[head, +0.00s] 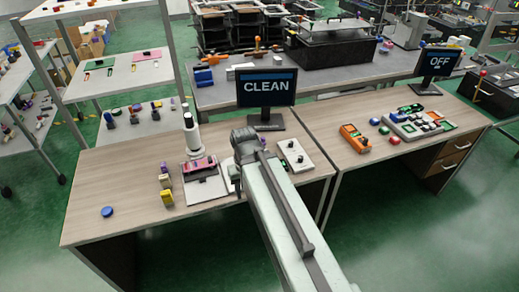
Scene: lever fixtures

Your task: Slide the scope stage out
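The scope (191,135) stands on the left wooden desk, a white upright column with a dark top. A pink and purple piece (201,165) sits low in front of the column, over a pale flat plate (205,188) that looks like the stage or base. I cannot tell how far the stage is out. My arm reaches in from the bottom right, and its dark wrist is just right of the scope. My gripper (235,178) appears to point down beside the plate's right side. Its fingers are too small and hidden to tell open from shut, or touching from apart.
A monitor reading CLEAN (266,88) stands behind my wrist. A white control box (292,155) is right of my arm. Small yellow and purple blocks (166,186) stand left of the scope. A blue disc (107,211) lies far left, with clear desk between.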

